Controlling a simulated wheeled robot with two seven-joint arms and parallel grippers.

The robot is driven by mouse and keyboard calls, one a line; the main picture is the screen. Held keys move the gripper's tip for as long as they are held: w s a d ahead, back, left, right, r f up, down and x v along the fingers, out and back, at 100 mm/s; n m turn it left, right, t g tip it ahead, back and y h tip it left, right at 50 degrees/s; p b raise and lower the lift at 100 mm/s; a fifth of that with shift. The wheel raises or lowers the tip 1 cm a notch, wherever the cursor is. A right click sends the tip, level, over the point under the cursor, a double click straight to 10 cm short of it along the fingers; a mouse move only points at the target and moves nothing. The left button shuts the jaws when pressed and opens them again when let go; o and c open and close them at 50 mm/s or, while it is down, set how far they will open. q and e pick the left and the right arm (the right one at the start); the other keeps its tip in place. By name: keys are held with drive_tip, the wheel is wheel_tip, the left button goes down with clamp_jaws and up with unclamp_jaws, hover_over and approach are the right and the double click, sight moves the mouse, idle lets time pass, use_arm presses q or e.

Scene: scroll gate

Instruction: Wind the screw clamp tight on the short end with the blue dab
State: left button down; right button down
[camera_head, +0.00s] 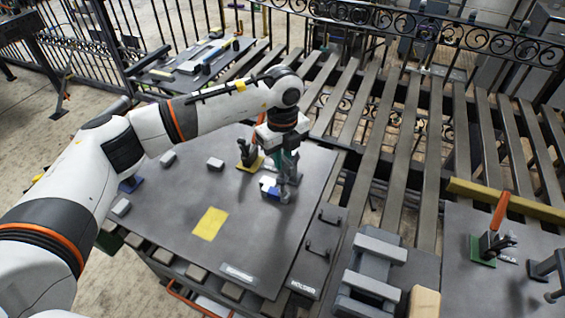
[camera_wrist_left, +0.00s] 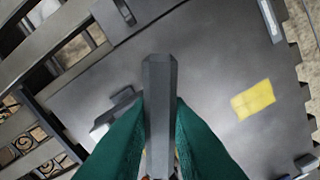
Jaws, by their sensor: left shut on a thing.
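My left gripper (camera_head: 286,167) has dark green fingers and points down over the far right part of the dark work table. It is shut on a grey, bar-shaped piece (camera_wrist_left: 160,100), which looks like part of the screw clamp. In the head view the grey clamp (camera_head: 285,195) shows just below the fingers. A small white and blue piece (camera_head: 271,188), seemingly the end with the blue dab, lies beside it to the left. The fingers and wrist partly hide both, so I cannot tell how the clamp sits on it. My right gripper is not in view.
A yellow-based clamp (camera_head: 249,157) stands close left of my gripper. A yellow square (camera_head: 210,223) and small grey blocks (camera_head: 215,164) are on the table (camera_head: 175,225). Grey rails (camera_head: 368,275) and a green-based clamp with an orange handle (camera_head: 490,240) stand right.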

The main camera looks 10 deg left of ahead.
use_arm(q)
drive_tip(key=m+b, duration=0.4)
drive_tip(key=shift+f+m, duration=0.15)
drive_tip(key=shift+m, duration=0.15)
drive_tip(key=m+b, duration=0.3)
drive_tip(key=shift+m, duration=0.3)
drive_tip(key=m+b, duration=0.2)
drive_tip(key=m, duration=0.2)
drive_tip(key=shift+w+b, duration=0.1)
drive_tip(key=shift+b, duration=0.25)
drive_tip(key=shift+r+m+b, duration=0.15)
drive_tip(key=shift+m+b, duration=0.25)
drive_tip(key=shift+m, duration=0.65)
drive_tip(key=shift+r+m+b, duration=0.15)
drive_tip(key=shift+m+b, duration=0.2)
drive_tip(key=shift+m, duration=0.7)
drive_tip(key=c, duration=1.4)
unclamp_jaws()
drive_tip(key=shift+o, duration=0.2)
wheel_tip(320, 180, up, 12)
drive_tip(key=b, duration=0.1)
